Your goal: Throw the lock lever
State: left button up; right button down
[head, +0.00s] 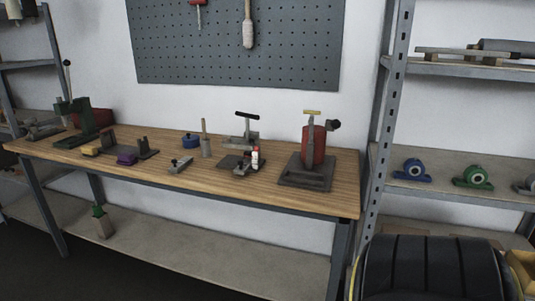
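I cannot tell for sure which part is the lock lever. On the wooden workbench (230,193), a grey device with a black T-shaped handle (247,115) stands right of the middle. To its right, a red cylinder device (312,146) with a yellow top bar stands on a dark base plate. At the far left of the bench, a green press (75,108) has a thin upright lever with a dark knob (67,62). Neither of my grippers is in view.
A dark ribbed drum or belt (430,268) with yellow parts fills the bottom right. Grey shelving (450,190) at right holds blue and green bearing blocks. A pegboard (290,40) hangs behind the bench. Small blocks and tools lie on the bench. Dark floor is open at front left.

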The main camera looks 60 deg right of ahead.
aim_at(256, 148)
jog(key=k, duration=0.4)
jog(key=z, duration=0.75)
